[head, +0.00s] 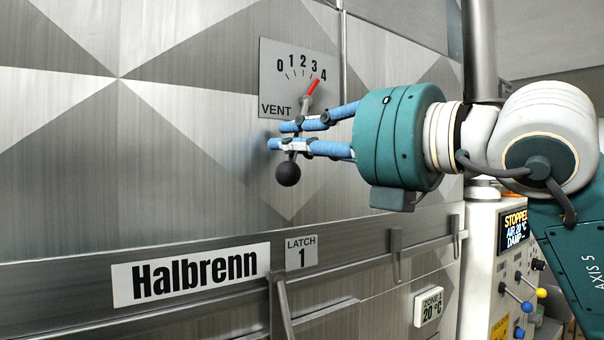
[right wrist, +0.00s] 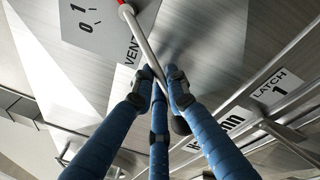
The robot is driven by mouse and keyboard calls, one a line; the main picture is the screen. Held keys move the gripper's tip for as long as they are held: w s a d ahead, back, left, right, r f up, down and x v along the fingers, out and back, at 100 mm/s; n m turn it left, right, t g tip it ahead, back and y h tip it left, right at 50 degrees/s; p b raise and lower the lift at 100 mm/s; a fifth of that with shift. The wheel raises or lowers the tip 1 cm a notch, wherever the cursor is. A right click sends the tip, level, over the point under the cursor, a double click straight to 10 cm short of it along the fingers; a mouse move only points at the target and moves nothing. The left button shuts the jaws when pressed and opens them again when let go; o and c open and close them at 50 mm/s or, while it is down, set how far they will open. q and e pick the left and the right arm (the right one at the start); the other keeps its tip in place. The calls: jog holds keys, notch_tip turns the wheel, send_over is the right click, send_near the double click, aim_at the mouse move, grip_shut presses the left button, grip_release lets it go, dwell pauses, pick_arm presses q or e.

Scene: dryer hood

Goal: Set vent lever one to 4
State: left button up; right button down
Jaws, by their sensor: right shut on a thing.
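The vent lever has a red pointer tip (head: 313,86) on a grey scale plate (head: 270,88) marked VENT, 0 to 4. The red tip points up and right, close by the 4. The lever's rod runs down and slightly left to a black ball knob (head: 288,174). My right gripper (head: 284,136) comes from the right, its blue fingers shut on the rod between the plate and the knob. In the right wrist view the rod (right wrist: 139,38) passes between the fingertips, and the knob is partly hidden behind a finger. My left gripper is not in view.
A horizontal rail (head: 205,244) runs below the lever, with a Halbrenn label (head: 192,274) and a LATCH 1 plate (head: 301,252). A latch handle (head: 281,305) hangs under it. A control panel (head: 515,229) reading STOPPED stands at the right. The panel face left of the lever is clear.

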jog(key=shift+s+a+m+b, duration=0.15)
jog(key=shift+a+m+b, duration=0.15)
jog(key=shift+m+b, duration=0.35)
jog(key=shift+r, duration=0.35)
jog(key=c, duration=1.7)
grip_release()
jog(key=shift+c, duration=0.2)
jog(key=shift+s+d, duration=0.1)
jog(key=v, duration=1.1)
jog(key=shift+s+d+f, duration=0.2)
jog(key=shift+s, duration=0.1)
